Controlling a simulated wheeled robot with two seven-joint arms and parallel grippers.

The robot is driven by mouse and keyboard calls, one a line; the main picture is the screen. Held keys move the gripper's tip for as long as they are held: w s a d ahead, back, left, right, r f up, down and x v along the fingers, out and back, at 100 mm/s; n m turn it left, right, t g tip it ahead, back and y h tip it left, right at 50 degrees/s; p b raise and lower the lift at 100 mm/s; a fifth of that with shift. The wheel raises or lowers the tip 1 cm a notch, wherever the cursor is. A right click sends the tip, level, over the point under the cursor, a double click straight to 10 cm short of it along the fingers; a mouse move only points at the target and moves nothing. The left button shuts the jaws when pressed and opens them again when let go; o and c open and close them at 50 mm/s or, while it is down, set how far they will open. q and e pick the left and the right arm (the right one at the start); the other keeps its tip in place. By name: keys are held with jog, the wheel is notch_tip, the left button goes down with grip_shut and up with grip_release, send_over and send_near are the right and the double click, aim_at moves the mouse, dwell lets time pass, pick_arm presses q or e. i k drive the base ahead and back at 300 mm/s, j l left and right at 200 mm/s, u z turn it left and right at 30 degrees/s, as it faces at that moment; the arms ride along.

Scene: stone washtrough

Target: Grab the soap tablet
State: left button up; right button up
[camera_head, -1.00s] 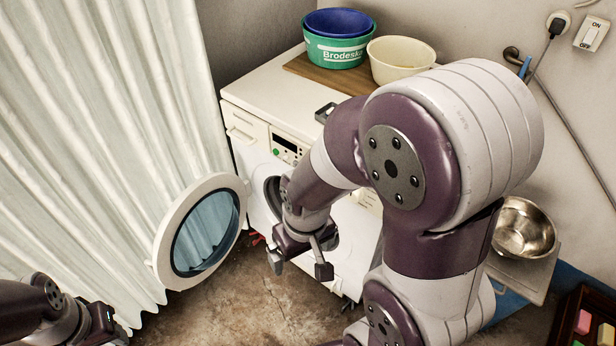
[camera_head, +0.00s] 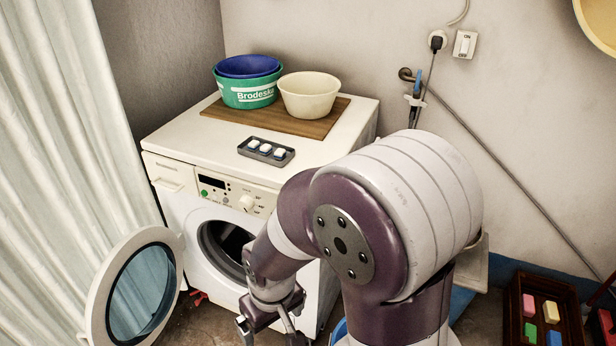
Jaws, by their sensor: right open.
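Small white tablets with some blue on them (camera_head: 266,147) lie in a dark tray (camera_head: 245,151) on top of the white washing machine (camera_head: 190,142), near its front edge. My right gripper (camera_head: 266,329) is open and empty at the bottom of the picture. It is in front of the machine, well below the tray and near the open door hole. Its fingertips are close to the bottom edge of the frame. My left gripper is out of view.
A green tub with a blue bowl in it (camera_head: 247,92) and a cream bowl (camera_head: 309,95) stand on a wooden board (camera_head: 328,122) behind the tray. The machine's round door (camera_head: 140,290) hangs open at left. A dark crate (camera_head: 514,305) with coloured blocks stands at lower right.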

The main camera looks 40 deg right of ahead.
aim_at(280, 153)
jog(key=k+l+z, duration=0.1)
jog(key=z, duration=0.9)
